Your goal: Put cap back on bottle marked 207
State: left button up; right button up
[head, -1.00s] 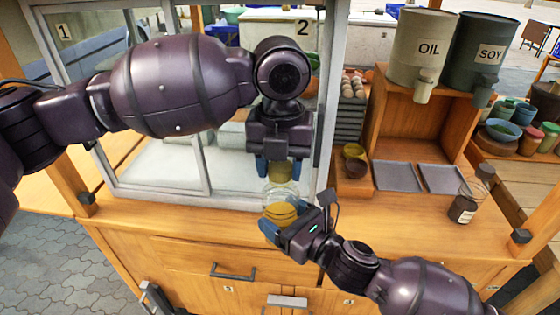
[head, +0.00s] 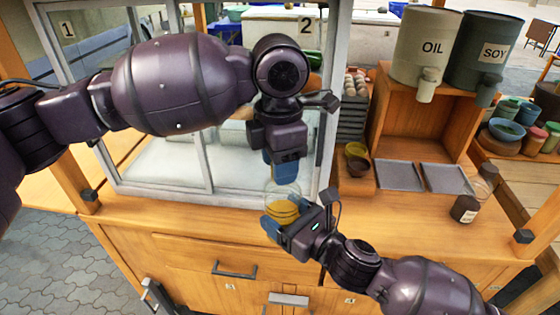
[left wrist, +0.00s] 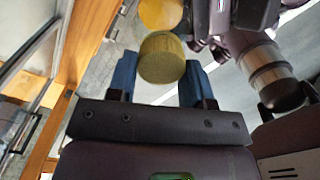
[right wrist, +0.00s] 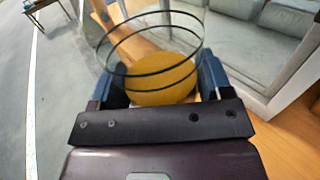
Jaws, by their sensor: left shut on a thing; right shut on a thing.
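My left gripper (head: 286,175) is above the bottle, fingers pointing down. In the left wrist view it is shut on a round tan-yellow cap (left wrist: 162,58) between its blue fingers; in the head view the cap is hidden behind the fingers. My right gripper (head: 275,226) is shut on a clear round glass bottle (head: 284,199) with yellow contents. In the right wrist view the bottle (right wrist: 150,45) looks open at the top, with yellow (right wrist: 163,80) inside. The bottle is just below the left fingers; I cannot tell the exact gap. No 207 mark is legible.
A glass-sided cabinet (head: 150,180) stands close behind the grippers. To the right are grey trays (head: 398,176), a dark labelled jar (head: 465,208), small bowls (head: 357,165), and OIL (head: 425,50) and SOY (head: 482,55) canisters on a wooden shelf. The wooden counter's front (head: 400,225) is mostly clear.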

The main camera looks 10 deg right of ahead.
pick_arm(q)
jog(key=shift+m, duration=0.5)
jog(key=o, duration=0.9)
jog(key=shift+r, duration=2.3)
jog(key=shift+o, duration=0.2)
